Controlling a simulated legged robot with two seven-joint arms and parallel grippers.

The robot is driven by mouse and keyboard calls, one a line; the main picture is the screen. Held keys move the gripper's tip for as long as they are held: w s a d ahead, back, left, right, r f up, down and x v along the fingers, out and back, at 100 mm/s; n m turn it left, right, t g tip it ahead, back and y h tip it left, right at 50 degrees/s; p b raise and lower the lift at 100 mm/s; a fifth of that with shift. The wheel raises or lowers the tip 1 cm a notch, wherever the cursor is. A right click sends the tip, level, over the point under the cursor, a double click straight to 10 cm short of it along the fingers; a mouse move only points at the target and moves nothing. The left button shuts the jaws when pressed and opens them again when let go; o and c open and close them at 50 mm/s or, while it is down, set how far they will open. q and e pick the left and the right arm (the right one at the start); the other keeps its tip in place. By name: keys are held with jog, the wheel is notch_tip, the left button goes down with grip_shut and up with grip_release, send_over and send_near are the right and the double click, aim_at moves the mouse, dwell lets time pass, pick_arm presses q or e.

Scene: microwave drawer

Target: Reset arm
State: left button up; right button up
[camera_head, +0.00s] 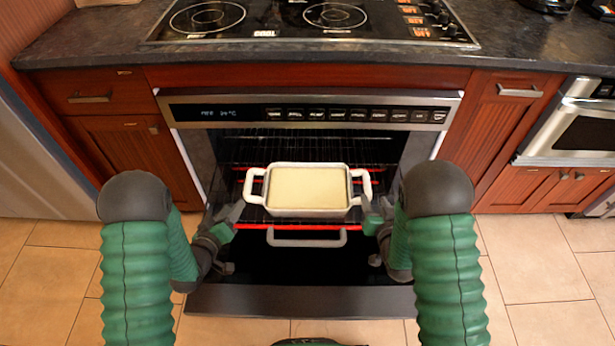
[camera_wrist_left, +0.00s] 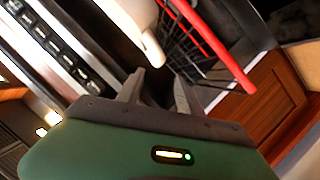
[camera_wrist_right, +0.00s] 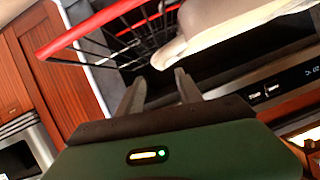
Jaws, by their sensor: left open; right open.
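A white two-handled baking dish (camera_head: 308,210) with a pale yellow filling sits on the oven rack (camera_head: 290,152) in the open oven, level and upright. My left gripper (camera_head: 232,215) is open and empty, just left of the dish's left handle. In the left wrist view its fingers (camera_wrist_left: 158,88) are apart, with the dish handle (camera_wrist_left: 150,45) beyond them. My right gripper (camera_head: 372,212) is open and empty, just right of the right handle. In the right wrist view its fingers (camera_wrist_right: 160,90) are apart, with the dish (camera_wrist_right: 215,30) beyond. Both grippers look clear of the handles.
The oven door (camera_head: 300,300) is folded down beneath my arms. The control panel (camera_head: 310,114) and black cooktop (camera_head: 310,18) are above. Red wooden cabinets (camera_head: 130,150) flank the oven. A second appliance (camera_head: 575,125) stands at the right. The tiled floor is clear.

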jog(key=shift+s+r, duration=0.2)
jog(key=shift+s, duration=0.4)
pick_arm(q)
jog(key=shift+w+a+r, duration=0.15)
jog(key=shift+r, duration=0.05)
jog(key=s+r+m+g+y+p, duration=0.15)
jog(key=s+r+g, duration=0.4)
jog(key=s, duration=0.55)
jog(key=s+r+m+g+y, duration=0.2)
jog(key=s+r+m+g, duration=0.3)
jog(key=s, duration=0.6)
pick_arm(e)
jog(key=s+a+r+n+g, duration=0.1)
jog(key=s+r+g, duration=0.4)
jog(key=s, duration=0.6)
jog(key=s+r+n+g, duration=0.1)
jog(key=s+r+g, duration=0.4)
jog(key=s, duration=0.6)
pick_arm(q)
notch_tip(320, 180, up, 24)
jog(key=n+p, duration=0.2)
jog(key=p, duration=2.3)
jog(key=shift+d+f+g, duration=0.2)
jog(key=shift+g, duration=0.15)
pick_arm(e)
notch_tip(320, 180, up, 24)
jog(key=g, duration=0.1)
jog(key=shift+w+a, duration=0.2)
